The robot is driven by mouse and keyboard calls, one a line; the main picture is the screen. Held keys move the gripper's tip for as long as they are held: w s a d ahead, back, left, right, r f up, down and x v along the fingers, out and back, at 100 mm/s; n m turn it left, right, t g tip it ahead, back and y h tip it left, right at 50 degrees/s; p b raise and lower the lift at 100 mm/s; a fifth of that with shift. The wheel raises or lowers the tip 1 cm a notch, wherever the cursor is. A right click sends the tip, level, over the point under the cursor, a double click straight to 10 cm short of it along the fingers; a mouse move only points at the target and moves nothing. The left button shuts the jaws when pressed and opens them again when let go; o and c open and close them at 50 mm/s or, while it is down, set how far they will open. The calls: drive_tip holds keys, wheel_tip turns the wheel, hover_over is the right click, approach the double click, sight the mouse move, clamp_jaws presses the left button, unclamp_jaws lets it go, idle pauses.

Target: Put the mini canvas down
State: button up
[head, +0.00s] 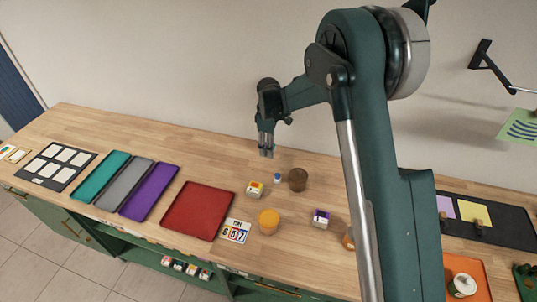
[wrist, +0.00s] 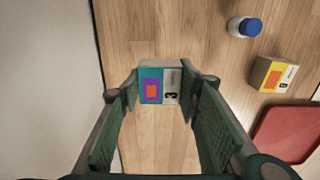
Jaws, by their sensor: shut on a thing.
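My gripper (head: 266,151) is over the back of the wooden counter (head: 200,150), near the wall. In the wrist view its two green-padded fingers (wrist: 160,92) are shut on the mini canvas (wrist: 158,86), a small block with a teal, purple and orange face and a white strip marked with a dark figure. The canvas sits between the fingertips. In the head view I cannot make it out at the fingertips. I cannot tell whether its underside touches the counter.
A blue-capped bottle (wrist: 249,27), a yellow-and-orange box (wrist: 272,75) and a red tray (wrist: 290,133) lie to the right in the wrist view. A brown pot (head: 297,179) and orange-lidded jar (head: 268,221) stand nearby.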

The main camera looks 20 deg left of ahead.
drive_tip(key=shift+f, duration=0.1)
drive_tip(key=shift+f, duration=1.8)
drive_tip(key=shift+f, duration=0.1)
drive_tip(key=o, duration=0.9)
drive_tip(key=shift+c, duration=0.2)
wheel_tip(320, 180, up, 12)
drive_tip(key=shift+r, duration=0.15)
drive_tip(key=shift+d+r, duration=0.1)
